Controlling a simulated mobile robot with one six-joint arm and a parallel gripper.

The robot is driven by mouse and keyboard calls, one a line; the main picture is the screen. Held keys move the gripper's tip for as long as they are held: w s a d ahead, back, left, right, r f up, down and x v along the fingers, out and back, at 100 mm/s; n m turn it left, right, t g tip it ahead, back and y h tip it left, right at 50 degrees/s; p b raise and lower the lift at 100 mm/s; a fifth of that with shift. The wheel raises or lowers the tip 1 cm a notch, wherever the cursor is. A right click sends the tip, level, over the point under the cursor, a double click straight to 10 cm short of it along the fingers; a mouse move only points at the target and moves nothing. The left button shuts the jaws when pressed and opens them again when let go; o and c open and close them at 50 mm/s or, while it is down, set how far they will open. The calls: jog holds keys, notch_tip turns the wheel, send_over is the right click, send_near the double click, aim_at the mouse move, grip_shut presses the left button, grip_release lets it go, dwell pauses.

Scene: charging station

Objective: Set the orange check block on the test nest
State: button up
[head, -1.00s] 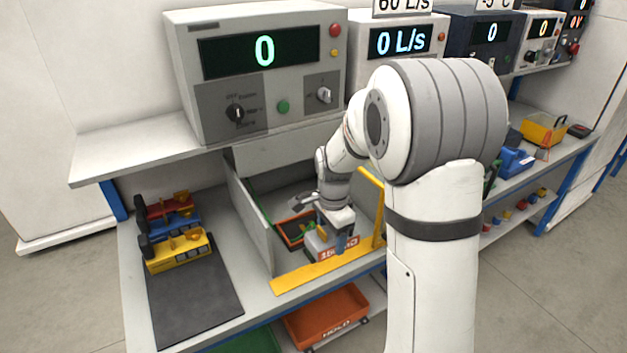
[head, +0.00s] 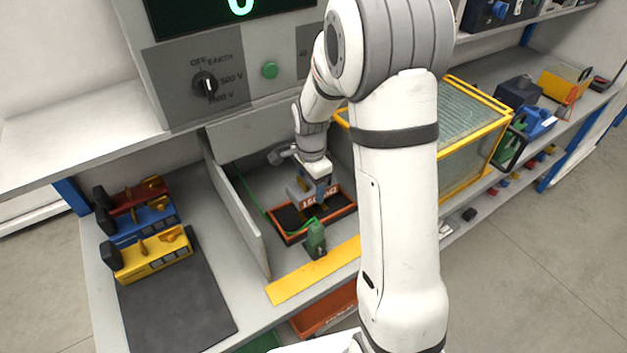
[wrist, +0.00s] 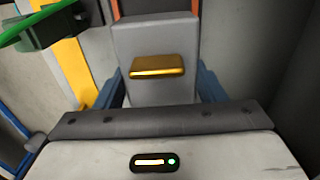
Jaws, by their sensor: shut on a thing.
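My gripper (head: 316,182) points down over the test nest, an orange-rimmed tray (head: 289,239) with a dark inside. Its blue fingers are shut on the check block, which shows as a grey body with an orange lettered face (head: 320,198). In the wrist view the block (wrist: 155,40) sits between the fingers, with a gold bar across it. The block is over the back half of the tray. Whether its underside touches the tray is hidden.
A green clip (head: 316,240) with a green cable stands at the tray's front edge. A grey partition (head: 240,205) is at left, a yellow strip (head: 315,275) in front. A yellow-framed clear guard (head: 470,125) is at right. Yellow, blue and red tools lie left.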

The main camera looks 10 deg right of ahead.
jog(key=shift+s+f+b, duration=0.1)
jog(key=shift+f+b, duration=2.5)
jog(key=shift+f, duration=0.7)
jog(key=o, duration=1)
jog(key=shift+o, duration=0.9)
jog(key=shift+r, duration=0.3)
jog(key=shift+o, duration=0.2)
notch_tip(320, 180, up, 6)
jog(key=shift+r, duration=0.65)
